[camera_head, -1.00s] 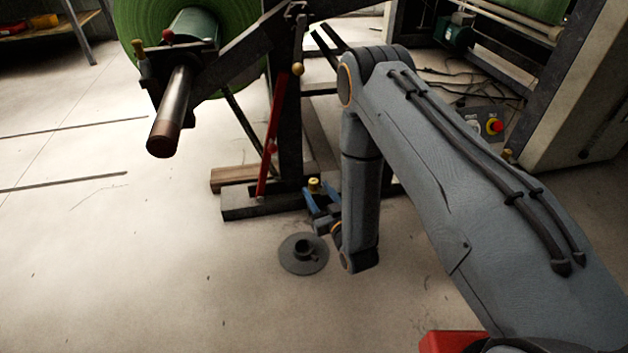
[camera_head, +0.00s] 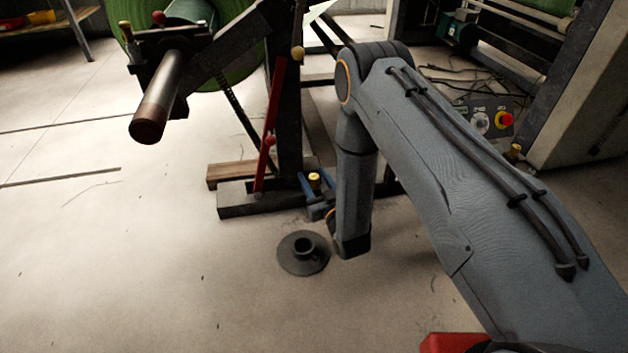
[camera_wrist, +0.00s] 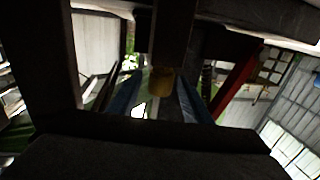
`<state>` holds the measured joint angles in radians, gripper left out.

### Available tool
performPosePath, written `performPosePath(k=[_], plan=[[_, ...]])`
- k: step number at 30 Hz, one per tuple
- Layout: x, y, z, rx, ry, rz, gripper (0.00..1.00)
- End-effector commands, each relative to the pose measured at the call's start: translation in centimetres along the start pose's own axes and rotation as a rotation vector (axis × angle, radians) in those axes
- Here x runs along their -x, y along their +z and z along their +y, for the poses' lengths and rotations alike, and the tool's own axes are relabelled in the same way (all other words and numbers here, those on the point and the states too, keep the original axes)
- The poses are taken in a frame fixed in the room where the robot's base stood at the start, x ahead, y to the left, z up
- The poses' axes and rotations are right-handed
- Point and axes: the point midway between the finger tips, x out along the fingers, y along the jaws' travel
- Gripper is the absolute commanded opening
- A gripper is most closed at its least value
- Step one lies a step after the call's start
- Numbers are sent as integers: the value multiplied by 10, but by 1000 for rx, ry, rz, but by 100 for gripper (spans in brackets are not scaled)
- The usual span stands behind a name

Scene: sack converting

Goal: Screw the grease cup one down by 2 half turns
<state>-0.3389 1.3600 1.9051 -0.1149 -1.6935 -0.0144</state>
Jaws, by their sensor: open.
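A small brass-yellow grease cup (camera_head: 314,179) sits low at the foot of the dark roll stand. In the wrist view the cup (camera_wrist: 162,80) hangs below a dark bar of the stand, near the middle. My gripper (camera_head: 315,188) has blue fingers and is open, with a finger on each side of the cup. In the wrist view the two fingers of my gripper (camera_wrist: 158,92) stand left and right of the cup, with gaps showing. Whether a finger touches it I cannot tell. My wrist and forearm partly hide the gripper in the head view.
The roll stand's black foot (camera_head: 245,205) and red lever (camera_head: 269,130) are close to my gripper's left. A grey round flanged piece (camera_head: 302,253) is on the floor in front. A green roll (camera_head: 235,60) is above left. A control panel (camera_head: 490,122) is at right. The left floor is clear.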

Motion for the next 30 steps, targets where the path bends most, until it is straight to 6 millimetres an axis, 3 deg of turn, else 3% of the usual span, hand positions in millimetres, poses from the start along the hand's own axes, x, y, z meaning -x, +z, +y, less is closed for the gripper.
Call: performPosePath(k=[7,14,23,30], plan=[[0,0,0,0,0,0,43],[0,0,0,0,0,0,4],[0,-1,-2,0,30,0,4],[1,-3,-4,0,156,-2,3]])
